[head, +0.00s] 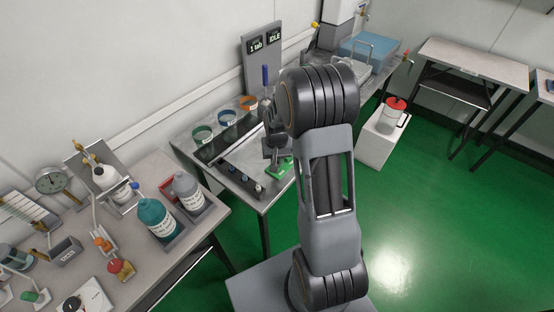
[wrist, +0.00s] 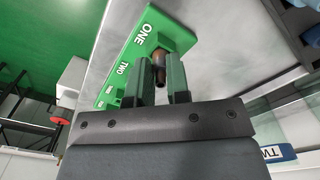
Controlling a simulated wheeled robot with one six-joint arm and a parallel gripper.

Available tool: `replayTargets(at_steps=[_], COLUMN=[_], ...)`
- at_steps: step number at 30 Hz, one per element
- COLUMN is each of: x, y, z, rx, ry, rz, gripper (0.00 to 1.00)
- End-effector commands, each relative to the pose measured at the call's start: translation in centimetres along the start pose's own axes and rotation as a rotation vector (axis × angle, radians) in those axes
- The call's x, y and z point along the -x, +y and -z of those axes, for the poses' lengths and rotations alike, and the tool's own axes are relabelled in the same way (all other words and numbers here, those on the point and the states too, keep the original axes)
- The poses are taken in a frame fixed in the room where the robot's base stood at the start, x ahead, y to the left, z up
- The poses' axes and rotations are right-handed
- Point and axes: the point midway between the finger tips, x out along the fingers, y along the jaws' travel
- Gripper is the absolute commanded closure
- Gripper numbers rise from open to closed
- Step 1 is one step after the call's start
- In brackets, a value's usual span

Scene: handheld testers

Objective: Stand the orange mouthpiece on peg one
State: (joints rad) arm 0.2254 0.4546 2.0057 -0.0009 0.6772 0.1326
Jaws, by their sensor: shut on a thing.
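The green peg rack (head: 281,167) lies on the grey metal table, under my gripper (head: 277,152). In the wrist view the rack (wrist: 150,33) shows the white words ONE and TWO. My gripper (wrist: 158,82) is shut on a small brownish-orange piece, the mouthpiece (wrist: 158,64), which shows between the fingers close to the ONE end of the rack. Peg one itself is hidden behind the piece and fingers. I cannot tell whether the mouthpiece is around the peg or just above it. In the head view my arm and gripper hide the mouthpiece.
A black bar with knobs (head: 240,179) lies at the front edge. A display post (head: 262,60) rises behind. Bottles (head: 155,216) crowd the left bench.

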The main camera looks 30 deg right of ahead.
Motion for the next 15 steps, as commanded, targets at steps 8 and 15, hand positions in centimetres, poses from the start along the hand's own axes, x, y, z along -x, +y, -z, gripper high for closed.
replayTargets(at_steps=[8, 15], x=[0.03, 0.04], y=[0.0, 0.0], z=[-0.01, -0.01], rx=[0.0, 0.0], ry=[0.0, 0.0], rz=[0.0, 0.0], gripper=[0.75, 0.54])
